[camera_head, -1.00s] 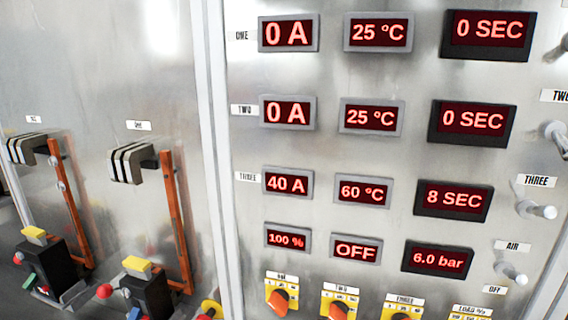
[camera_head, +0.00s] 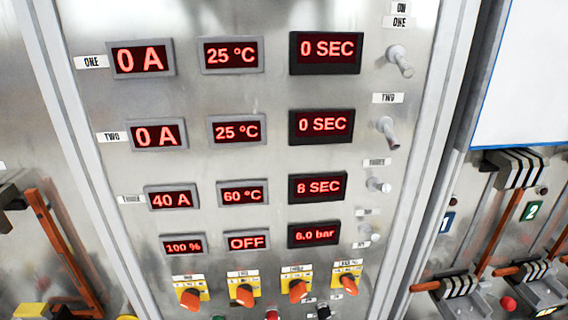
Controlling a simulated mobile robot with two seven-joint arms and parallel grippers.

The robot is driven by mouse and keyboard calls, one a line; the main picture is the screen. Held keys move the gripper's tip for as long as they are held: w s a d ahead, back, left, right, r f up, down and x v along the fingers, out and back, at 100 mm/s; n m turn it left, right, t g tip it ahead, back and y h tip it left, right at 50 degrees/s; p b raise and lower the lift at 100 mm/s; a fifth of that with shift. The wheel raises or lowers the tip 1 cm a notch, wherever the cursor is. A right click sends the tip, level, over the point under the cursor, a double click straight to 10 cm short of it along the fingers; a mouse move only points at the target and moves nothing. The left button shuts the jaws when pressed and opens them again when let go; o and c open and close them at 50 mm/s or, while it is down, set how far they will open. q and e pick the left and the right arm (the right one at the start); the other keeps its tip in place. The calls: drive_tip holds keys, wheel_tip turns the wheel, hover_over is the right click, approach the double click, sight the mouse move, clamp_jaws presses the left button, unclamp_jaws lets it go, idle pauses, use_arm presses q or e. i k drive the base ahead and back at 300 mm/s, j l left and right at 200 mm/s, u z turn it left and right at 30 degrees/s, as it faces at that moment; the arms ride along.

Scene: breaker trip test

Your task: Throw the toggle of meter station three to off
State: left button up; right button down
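The toggle of meter station three (camera_head: 378,185) is a short light-grey lever with a pale tip. It sits under a small blurred label, right of the row reading 40 A, 60 °C and 8 SEC. It sticks out toward the right, while toggle one (camera_head: 401,63) and toggle two (camera_head: 388,133) slant downward. The three row's current display (camera_head: 171,199) is lit red. The air toggle (camera_head: 375,240) is lower down, below the three toggle. Neither of my grippers is in view.
Orange rotary knobs on yellow plates, such as this one (camera_head: 191,296), line the panel's bottom. Displays below row three read 100 %, OFF (camera_head: 249,242) and 6.0 bar. Breaker levers (camera_head: 491,235) stand at right and left. The space before the toggles is clear.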

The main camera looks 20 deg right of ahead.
sight(385, 187)
drive_tip(key=l+z, duration=0.1)
drive_tip(key=z, duration=0.25)
drive_tip(key=l+z, duration=0.1)
drive_tip(key=z, duration=0.25)
drive_tip(key=i+l+z, duration=0.1)
drive_tip(key=z, duration=0.25)
